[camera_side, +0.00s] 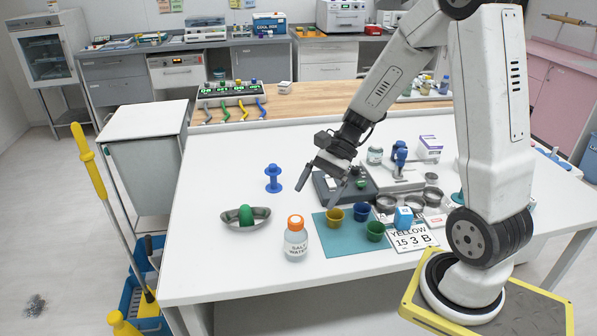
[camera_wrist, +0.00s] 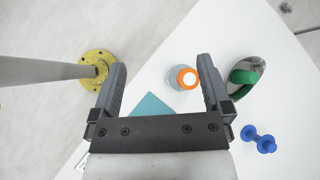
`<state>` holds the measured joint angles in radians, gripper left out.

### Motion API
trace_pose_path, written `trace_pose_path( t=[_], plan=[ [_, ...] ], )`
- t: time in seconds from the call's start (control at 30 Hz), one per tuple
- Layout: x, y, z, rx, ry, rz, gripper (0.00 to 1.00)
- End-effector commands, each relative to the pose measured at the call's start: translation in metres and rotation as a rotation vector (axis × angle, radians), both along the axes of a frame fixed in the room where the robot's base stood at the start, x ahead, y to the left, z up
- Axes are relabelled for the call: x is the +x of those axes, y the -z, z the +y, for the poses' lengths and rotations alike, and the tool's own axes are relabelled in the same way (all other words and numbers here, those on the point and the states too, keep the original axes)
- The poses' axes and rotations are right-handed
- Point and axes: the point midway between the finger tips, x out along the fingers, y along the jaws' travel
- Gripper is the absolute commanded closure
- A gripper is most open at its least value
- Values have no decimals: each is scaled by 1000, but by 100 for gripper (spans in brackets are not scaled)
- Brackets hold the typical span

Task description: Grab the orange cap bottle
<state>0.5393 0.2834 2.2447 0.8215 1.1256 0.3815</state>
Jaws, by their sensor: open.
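The orange cap bottle (camera_side: 296,240) stands upright near the front edge of the white table, with a label reading "SALT WATER". In the wrist view the bottle (camera_wrist: 184,77) is seen from above, its orange cap up, between the fingers and closer to the right one. My gripper (camera_side: 318,188) is open and empty. It hangs above the table, behind and to the right of the bottle and clear of it. Both fingers of my gripper (camera_wrist: 160,80) show apart in the wrist view.
A metal dish (camera_side: 230,219) with a green object (camera_side: 246,215) is left of the bottle. A blue spool-shaped object (camera_side: 273,178) stands behind it. A teal mat (camera_side: 335,245) with small cups lies to its right. A yellow-handled mop (camera_side: 100,190) stands beyond the table's left side.

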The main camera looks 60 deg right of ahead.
Motion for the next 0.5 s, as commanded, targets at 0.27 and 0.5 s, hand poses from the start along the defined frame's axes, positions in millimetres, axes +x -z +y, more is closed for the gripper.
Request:
trace_pose_path(
  t=[0.27, 0.5],
  plan=[
    [26, -10, -38, 294, 333, 64, 1],
    [38, -9, -63, 453, 488, 77, 1]
  ],
)
